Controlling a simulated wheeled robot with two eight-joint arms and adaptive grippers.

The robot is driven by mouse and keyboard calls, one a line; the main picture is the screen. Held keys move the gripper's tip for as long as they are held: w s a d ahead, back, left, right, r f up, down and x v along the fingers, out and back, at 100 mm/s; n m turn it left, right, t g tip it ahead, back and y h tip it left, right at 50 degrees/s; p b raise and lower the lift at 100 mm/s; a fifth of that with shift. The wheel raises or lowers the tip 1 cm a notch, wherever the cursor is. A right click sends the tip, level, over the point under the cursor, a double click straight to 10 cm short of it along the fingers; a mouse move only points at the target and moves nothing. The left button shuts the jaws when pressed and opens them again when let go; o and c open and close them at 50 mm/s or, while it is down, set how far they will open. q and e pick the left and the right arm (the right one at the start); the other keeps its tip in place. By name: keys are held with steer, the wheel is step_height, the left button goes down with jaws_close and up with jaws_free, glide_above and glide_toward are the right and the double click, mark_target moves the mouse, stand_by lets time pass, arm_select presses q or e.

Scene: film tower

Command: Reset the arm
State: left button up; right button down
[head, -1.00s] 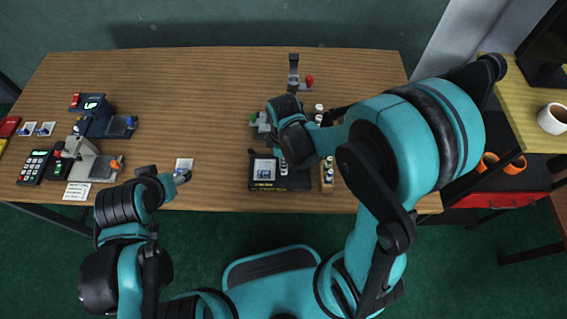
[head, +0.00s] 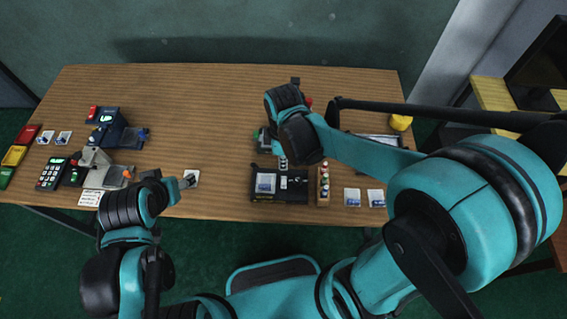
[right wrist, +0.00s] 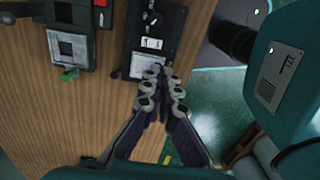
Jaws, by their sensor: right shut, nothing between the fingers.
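My right arm reaches over the table from the right. Its gripper (head: 283,163) is shut and empty in the head view, over the rear edge of a black tray device (head: 293,189) that holds a small print. In the right wrist view, the closed fingertips (right wrist: 160,76) lie in front of the same black device (right wrist: 147,55).
The wooden table (head: 215,105) is clear in its middle. A wooden rack of small bottles (head: 323,186) stands right of the black device, with cards (head: 352,196) beyond. A dark blue machine (head: 110,130) and a keypad (head: 52,173) stand left. A yellow item (head: 400,122) is back right.

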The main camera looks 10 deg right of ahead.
steer(key=shift+a+r, duration=0.1)
steer(key=shift+r, duration=0.1)
stand_by(0.5)
steer(key=s+d+r+m+t+b, duration=0.1)
steer(key=s+d+r+m+t, duration=0.1)
steer(key=m, duration=0.5)
steer(key=s+d+r+m+t+b, duration=0.1)
steer(key=s+d+r+m+t, duration=0.1)
steer(key=d+r+m+t, duration=0.2)
steer(key=d+m, duration=0.1)
steer(key=m, duration=0.2)
steer(key=shift+s+d+r+t, duration=0.15)
steer(key=shift+d+r+t, duration=0.1)
steer(key=shift+r+t, duration=0.15)
steer(key=c, duration=1.7)
jaws_free()
steer(key=shift+d+r+m, duration=0.1)
steer(key=shift+d+m, duration=0.05)
steer(key=shift+m, duration=0.25)
